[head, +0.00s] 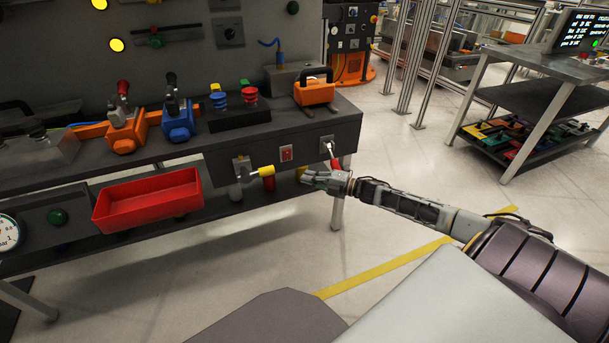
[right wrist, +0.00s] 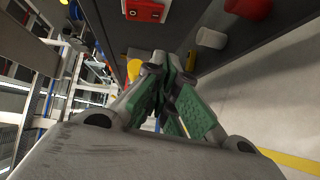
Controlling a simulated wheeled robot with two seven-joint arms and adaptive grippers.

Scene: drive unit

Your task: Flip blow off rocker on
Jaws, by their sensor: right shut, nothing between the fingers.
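A small red rocker (head: 287,154) in a light plate sits on the dark front panel of the bench, between a valve with a yellow handle (head: 266,171) and a lever switch with a red grip (head: 335,163). I cannot tell from here which way the rocker is tipped. My right gripper (head: 306,178) is below and a little right of the rocker, apart from it. In the right wrist view its green-padded fingers (right wrist: 168,80) are together with nothing between them. My left gripper is not in view.
A red bin (head: 148,199) hangs at the bench front, left of the valve. Orange and blue units (head: 178,122) and an orange case (head: 315,92) stand on the bench top. A bench leg (head: 337,212) is behind my right gripper. Open floor lies in front.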

